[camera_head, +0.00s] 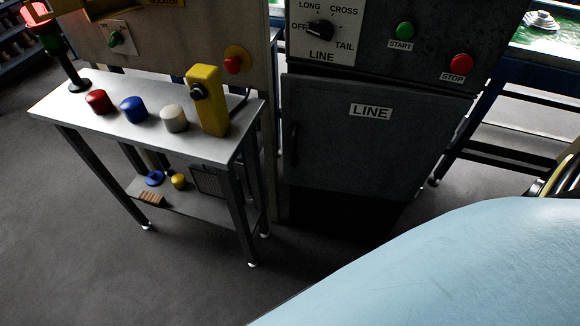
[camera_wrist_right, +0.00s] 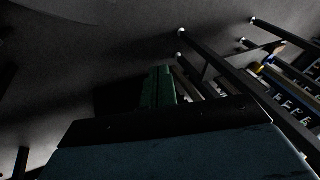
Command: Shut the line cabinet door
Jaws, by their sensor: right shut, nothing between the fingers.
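The line cabinet door (camera_head: 370,155) is a dark grey panel with a white LINE label, below the cabinet's control panel (camera_head: 420,22) in the head view. A dark handle (camera_head: 293,145) stands near its left edge. A thin dark gap runs along the top of the door, and its edge is not quite in line with the panel above. I cannot tell how far it stands open. My right gripper (camera_wrist_right: 158,78) shows in the right wrist view, its green fingers shut together and empty, over dark floor. My left gripper is not in view.
A small metal table (camera_head: 205,150) with red, blue and white knobs and a yellow box (camera_head: 207,100) stands left of the cabinet. A blue-framed bench (camera_head: 520,75) stands at the right. My pale blue arm covers the lower right. Floor in front is clear.

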